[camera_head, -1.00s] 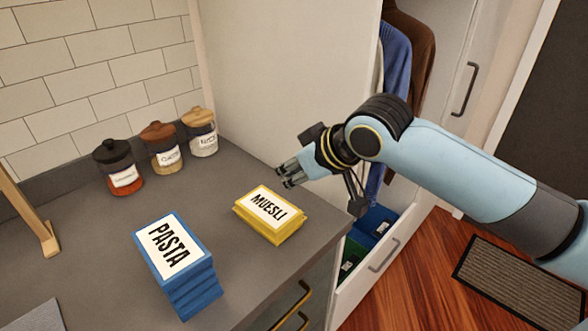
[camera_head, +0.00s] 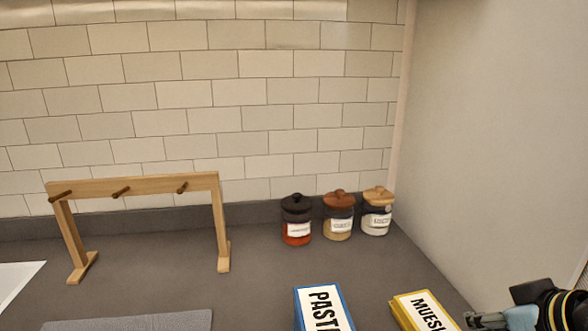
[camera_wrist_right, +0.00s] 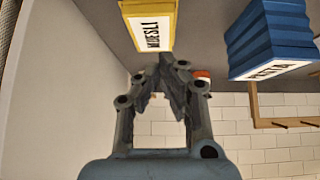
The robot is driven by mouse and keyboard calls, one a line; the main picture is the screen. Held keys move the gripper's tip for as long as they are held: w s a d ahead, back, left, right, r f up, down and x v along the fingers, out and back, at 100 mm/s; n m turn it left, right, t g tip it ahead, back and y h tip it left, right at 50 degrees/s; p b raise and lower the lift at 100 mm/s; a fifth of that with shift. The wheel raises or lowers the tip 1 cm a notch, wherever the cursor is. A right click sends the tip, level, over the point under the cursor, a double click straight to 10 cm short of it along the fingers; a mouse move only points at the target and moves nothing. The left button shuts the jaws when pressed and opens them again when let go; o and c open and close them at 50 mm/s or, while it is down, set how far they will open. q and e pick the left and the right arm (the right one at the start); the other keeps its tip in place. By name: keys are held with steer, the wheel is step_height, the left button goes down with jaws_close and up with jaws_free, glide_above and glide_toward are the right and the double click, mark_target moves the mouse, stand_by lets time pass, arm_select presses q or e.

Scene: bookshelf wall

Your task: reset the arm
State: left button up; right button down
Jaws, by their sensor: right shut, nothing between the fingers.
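My right gripper (camera_head: 487,319) is at the lower right corner of the head view, just right of the yellow muesli box (camera_head: 424,313). In the right wrist view the right gripper (camera_wrist_right: 160,72) is shut and empty, its fingertips together just under the muesli box (camera_wrist_right: 150,24) in the picture. I cannot tell how far apart they are in depth. My left gripper is in neither view.
The blue pasta stack (camera_head: 322,307) stands left of the muesli box. Several lidded jars (camera_head: 338,217) line the back. A wooden peg rack (camera_head: 140,186) stands at left, with a grey mat (camera_head: 135,322) in front. A tall pale panel (camera_head: 490,140) bounds the right.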

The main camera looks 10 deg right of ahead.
steer(key=s+a+g+h, duration=0.1)
steer(key=s+a+g, duration=0.25)
steer(key=s, duration=1.15)
step_height(320, 180, down, 36)
steer(key=s+d+g+b, duration=0.1)
steer(key=d+g+b, duration=0.15)
steer(key=b, duration=0.75)
steer(key=s+f+b, duration=0.4)
steer(key=s+f, duration=0.5)
steer(key=f, duration=0.4)
steer(key=s+d+f+b, duration=0.1)
steer(key=s+f+b, duration=0.3)
steer(key=s+f, duration=0.6)
step_height(320, 180, down, 3)
steer(key=shift+s+d+m+g+b, duration=0.25)
steer(key=shift+s+m+g+b, duration=0.05)
steer(key=shift+g+b, duration=0.1)
